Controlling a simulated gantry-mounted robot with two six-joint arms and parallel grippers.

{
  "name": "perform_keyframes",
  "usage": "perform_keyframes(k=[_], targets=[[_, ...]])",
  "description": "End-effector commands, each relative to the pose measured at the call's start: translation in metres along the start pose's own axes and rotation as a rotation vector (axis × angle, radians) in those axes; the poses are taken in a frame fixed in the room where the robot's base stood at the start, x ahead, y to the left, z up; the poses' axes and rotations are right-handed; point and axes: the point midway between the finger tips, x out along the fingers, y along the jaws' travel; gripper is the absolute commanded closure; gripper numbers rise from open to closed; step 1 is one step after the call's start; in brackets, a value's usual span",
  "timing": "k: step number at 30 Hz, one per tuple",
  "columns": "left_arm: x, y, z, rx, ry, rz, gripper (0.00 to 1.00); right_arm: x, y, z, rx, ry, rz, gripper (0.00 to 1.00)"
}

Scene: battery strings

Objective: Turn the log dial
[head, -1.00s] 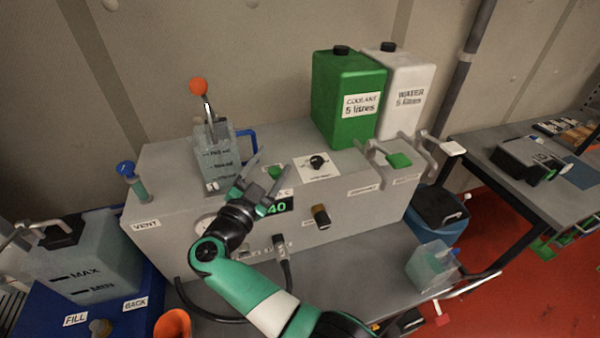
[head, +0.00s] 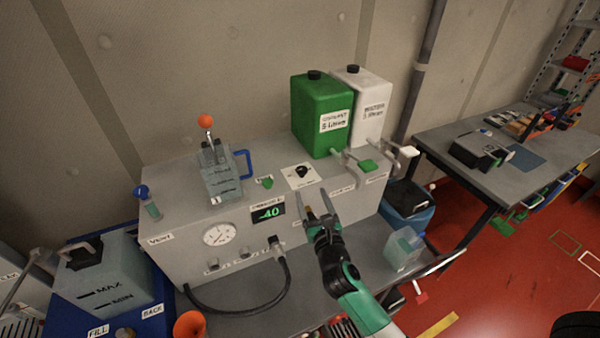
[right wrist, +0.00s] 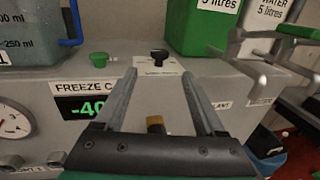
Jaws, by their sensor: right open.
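A black dial (head: 301,172) sits on a white labelled plate on top of the grey machine; the label is too small to read. It also shows in the right wrist view (right wrist: 158,56), beyond the fingertips. A brown-capped knob (right wrist: 155,124) on the front face shows between my fingers in the right wrist view. I cannot tell by label which one is the log dial. My right gripper (head: 320,212) is open in front of the machine's front face, partly covering the brown-capped knob. My left gripper is not in view.
The grey machine (head: 180,255) carries a green display (head: 267,212), a gauge (head: 219,234), a green button (head: 265,182) and an orange-topped lever (head: 206,122). A black cable (head: 287,275) loops in front.

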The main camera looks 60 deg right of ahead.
Motion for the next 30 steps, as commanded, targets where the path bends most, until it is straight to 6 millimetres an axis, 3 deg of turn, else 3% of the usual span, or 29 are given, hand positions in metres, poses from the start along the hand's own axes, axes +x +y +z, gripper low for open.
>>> perform_keyframes(k=[12,18,25,30], targets=[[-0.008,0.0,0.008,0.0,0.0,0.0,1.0,0.087,0.0,-0.001,-0.002,-0.001,-0.002,0.28],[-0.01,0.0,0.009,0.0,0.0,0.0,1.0,0.103,0.0,0.0,-0.003,0.0,-0.001,0.28],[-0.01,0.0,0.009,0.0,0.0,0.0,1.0,0.104,0.0,0.001,-0.003,0.0,0.0,0.28],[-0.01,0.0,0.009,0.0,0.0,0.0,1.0,0.103,0.0,0.001,-0.003,0.0,0.0,0.59]])
